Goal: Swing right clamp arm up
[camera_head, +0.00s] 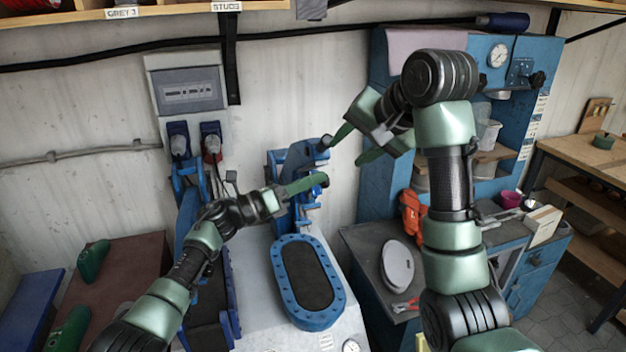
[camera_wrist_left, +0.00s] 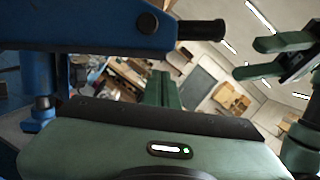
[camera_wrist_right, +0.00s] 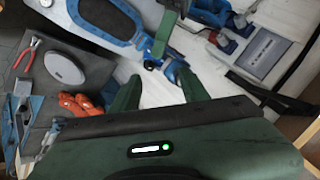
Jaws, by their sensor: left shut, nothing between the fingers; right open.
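The right clamp arm (camera_head: 293,156) is blue, with a dark round handle at its right end. It stands above and behind an oval dark pad in a blue rim (camera_head: 278,262). It spans the top of the left wrist view (camera_wrist_left: 100,28), where its black handle sticks out to the right. My left gripper (camera_head: 325,180) is shut and empty, just below the arm. My right gripper (camera_head: 351,146) is open, its fingers close to the right of the handle. The right wrist view shows its fingers (camera_wrist_right: 158,95) apart with nothing between them; whether they touch the handle is unclear.
A second blue clamp station (camera_head: 187,215) stands to the left. A grey electrical box (camera_head: 186,84) hangs on the wall behind.

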